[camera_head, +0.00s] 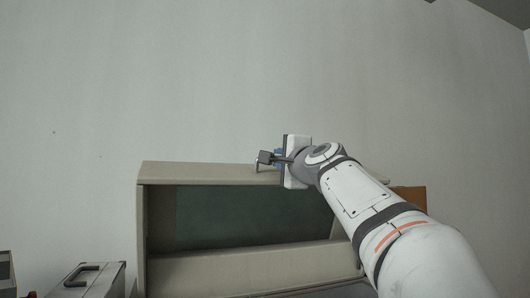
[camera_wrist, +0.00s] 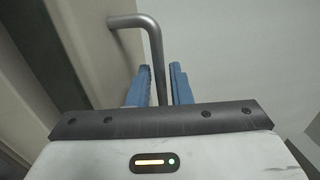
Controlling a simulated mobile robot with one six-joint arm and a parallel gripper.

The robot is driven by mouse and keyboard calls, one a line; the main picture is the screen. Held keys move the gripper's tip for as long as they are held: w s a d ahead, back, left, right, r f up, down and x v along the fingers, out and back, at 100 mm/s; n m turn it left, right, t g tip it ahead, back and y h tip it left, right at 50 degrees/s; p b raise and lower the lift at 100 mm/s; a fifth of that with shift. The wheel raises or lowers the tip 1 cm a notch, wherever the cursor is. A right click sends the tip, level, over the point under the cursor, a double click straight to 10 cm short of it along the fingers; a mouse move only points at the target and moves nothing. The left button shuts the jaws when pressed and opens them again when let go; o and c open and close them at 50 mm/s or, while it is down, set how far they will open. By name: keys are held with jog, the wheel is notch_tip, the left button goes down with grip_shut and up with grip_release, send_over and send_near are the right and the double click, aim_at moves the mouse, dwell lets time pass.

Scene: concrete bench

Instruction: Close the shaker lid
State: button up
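The shaker lid is a beige box-shaped frame (camera_head: 210,173) around a dark green panel (camera_head: 240,216), seen from the front in the head view. It looks raised, but its hinge and the shaker's lower part are hidden or out of frame. A grey bent metal handle (camera_wrist: 156,50) stands out from the beige wall in the wrist view. My gripper (camera_wrist: 160,70) has its blue fingers on either side of the handle, close to it. I cannot tell whether both fingers press on it. In the head view my gripper (camera_head: 266,157) is at the frame's top edge.
A grey case with a dark handle (camera_head: 90,279) stands at the lower left, beside another dark object (camera_head: 7,272) at the picture's edge. An orange-brown panel (camera_head: 411,196) shows behind my arm. The plain wall above is clear.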

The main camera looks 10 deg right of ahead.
jog(key=shift+p+x, duration=0.35)
jog(key=shift+x, duration=0.9)
grip_shut()
jog(key=shift+a+f, duration=0.1)
jog(key=shift+a, duration=0.05)
